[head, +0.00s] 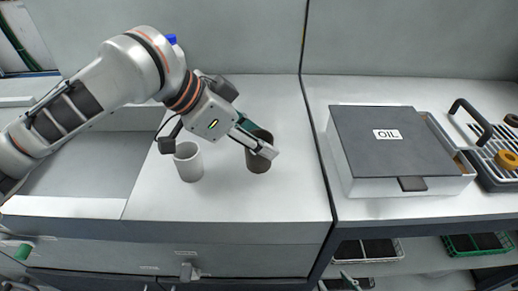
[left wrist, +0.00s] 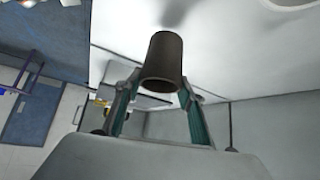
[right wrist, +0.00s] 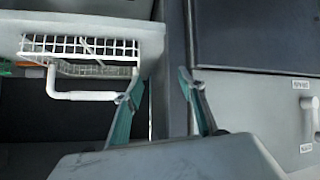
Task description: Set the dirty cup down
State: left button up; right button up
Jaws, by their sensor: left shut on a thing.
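The dirty cup is a dark brown cup (head: 258,165), upright over the right part of the white counter (head: 225,205) in the head view. My left gripper (head: 262,146) is shut on it, with a finger across its side. In the left wrist view the dark cup (left wrist: 165,55) sits between the two fingertips. I cannot tell if its base touches the counter. My right gripper shows only in the right wrist view (right wrist: 162,80), open and empty.
A box marked OIL (head: 385,145) with a dark lid stands on the counter to the right, past a dark seam. A rack with a yellow-brown ring (head: 507,159) is at the far right. A recessed basin (head: 80,180) is at the left. The counter front is clear.

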pick_arm(q)
notch_tip(320, 180, down, 3)
jog(key=shift+f+b, duration=0.1)
jog(key=shift+b, duration=0.3)
pick_arm(e)
jog(key=shift+f, duration=0.3)
pick_arm(q)
jog(key=o, duration=1.1)
pick_arm(e)
jog(key=shift+s+f, duration=0.1)
jog(key=shift+f, duration=0.05)
pick_arm(q)
jog(key=shift+p+v, duration=2.05)
jog(key=shift+v, duration=4)
pick_arm(e)
jog(key=shift+s+a+r, duration=0.15)
jog(key=shift+a+r, duration=0.1)
jog(key=shift+r, duration=0.45)
jog(key=shift+s+a+r, duration=0.1)
jog(key=shift+a+r, duration=0.1)
jog(key=shift+r, duration=0.45)
pick_arm(q)
jog(key=shift+d, duration=0.1)
pick_arm(e)
jog(key=shift+w+r, duration=0.1)
jog(key=shift+w, duration=0.05)
